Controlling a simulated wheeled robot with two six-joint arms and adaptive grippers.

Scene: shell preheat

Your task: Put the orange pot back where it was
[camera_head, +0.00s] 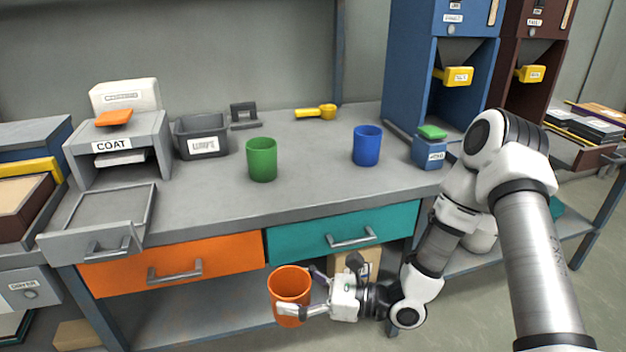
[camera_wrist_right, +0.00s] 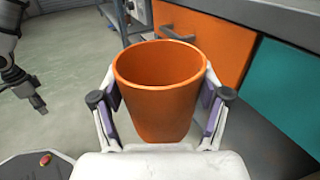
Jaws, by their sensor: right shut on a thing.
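The orange pot (camera_head: 289,284) is held upright in my right gripper (camera_head: 303,292), in front of the bench and below its top, near the orange drawer (camera_head: 190,262). In the right wrist view the orange pot (camera_wrist_right: 158,95) sits between both fingers of the right gripper (camera_wrist_right: 160,105), with purple pads against its sides, and it looks empty. A green pot (camera_head: 262,160) and a blue pot (camera_head: 367,146) stand upright on the bench top (camera_head: 310,175). My left gripper does not show in the head view.
The COAT unit (camera_head: 112,146) has its grey tray (camera_head: 108,207) pulled out at left. A grey bin (camera_head: 202,137), a yellow scoop (camera_head: 317,112) and a blue box (camera_head: 430,153) stand on the bench. Bare bench lies between the green and blue pots. The teal drawer (camera_head: 345,230) is shut.

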